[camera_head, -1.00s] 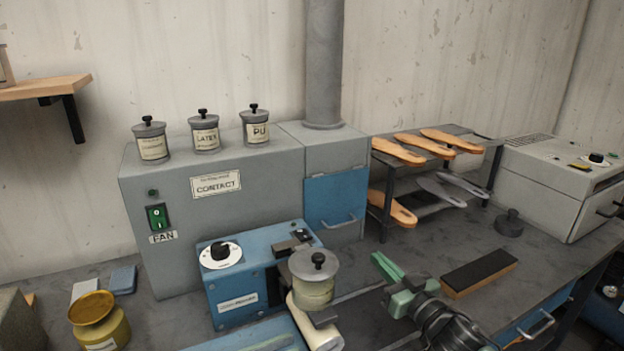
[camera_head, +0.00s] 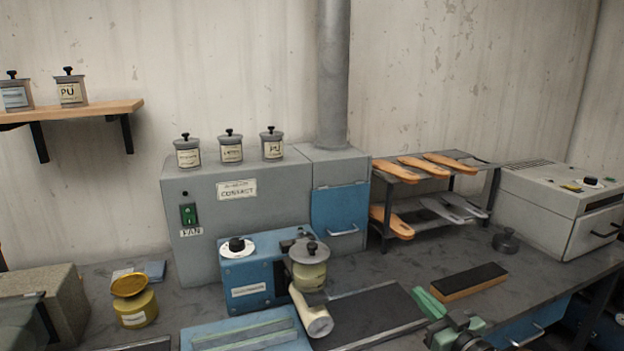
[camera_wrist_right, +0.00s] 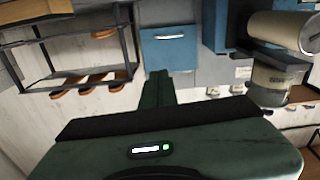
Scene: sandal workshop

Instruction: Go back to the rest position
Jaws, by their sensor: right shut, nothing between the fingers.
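My right gripper (camera_head: 428,300) shows at the lower right of the head view, with pale green fingers over the bench near the black-topped block. In the right wrist view its dark green fingers (camera_wrist_right: 158,82) are together, with nothing between them. My left gripper does not show in the head view.
The workbench (camera_head: 400,275) holds a grey fan cabinet (camera_head: 250,200), a blue machine (camera_head: 250,285), a lidded pot (camera_head: 309,275), a yellow pot (camera_head: 135,308) and a black-topped block (camera_head: 468,281). A rack (camera_head: 450,187) with several soles stands behind, beside a grey machine (camera_head: 550,205).

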